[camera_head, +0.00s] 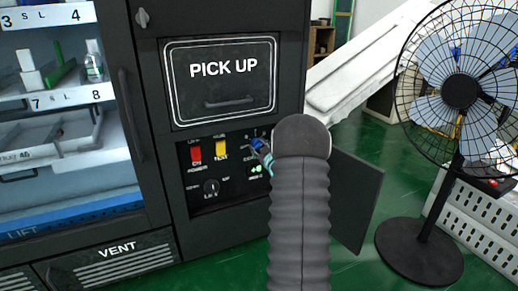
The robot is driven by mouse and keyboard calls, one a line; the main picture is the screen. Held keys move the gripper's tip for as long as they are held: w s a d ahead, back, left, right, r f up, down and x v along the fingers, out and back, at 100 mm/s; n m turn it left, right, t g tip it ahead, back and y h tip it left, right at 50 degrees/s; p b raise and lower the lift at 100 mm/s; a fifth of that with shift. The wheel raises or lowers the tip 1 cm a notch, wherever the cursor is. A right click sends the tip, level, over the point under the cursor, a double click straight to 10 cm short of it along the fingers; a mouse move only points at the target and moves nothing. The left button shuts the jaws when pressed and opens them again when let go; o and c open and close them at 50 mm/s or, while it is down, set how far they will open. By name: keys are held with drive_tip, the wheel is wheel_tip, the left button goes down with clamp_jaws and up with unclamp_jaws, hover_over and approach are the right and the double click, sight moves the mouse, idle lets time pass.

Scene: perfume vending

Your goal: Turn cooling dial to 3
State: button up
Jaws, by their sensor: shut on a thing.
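The control panel (232,188) sits low on the black vending machine, under the PICK UP hatch. My gripper (260,147) is at the panel's upper right, where small scale marks show just above it. It is shut on the cooling dial, which is mostly hidden behind the fingers and my grey ribbed arm. The dial's pointer and setting cannot be read. A second black knob (211,187), labelled LIFT, is at the panel's lower left, apart from my gripper. A small green display (256,168) shows just below my gripper; its digits are too small to read.
A red switch (195,152) and a yellow switch (221,148) are left of my gripper. The PICK UP hatch (222,84) is shut above. An open dark panel door (356,200) stands right of my arm. A black fan (420,255) stands farther right on green floor.

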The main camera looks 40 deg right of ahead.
drive_tip(key=m, duration=0.4)
drive_tip(key=shift+b, duration=0.3)
drive_tip(key=shift+d+r+m, duration=0.1)
drive_tip(key=shift+m, duration=1.7)
drive_tip(key=o, duration=1.1)
drive_tip(key=shift+o, duration=0.2)
drive_tip(key=v, duration=1.2)
drive_tip(key=shift+d, duration=0.1)
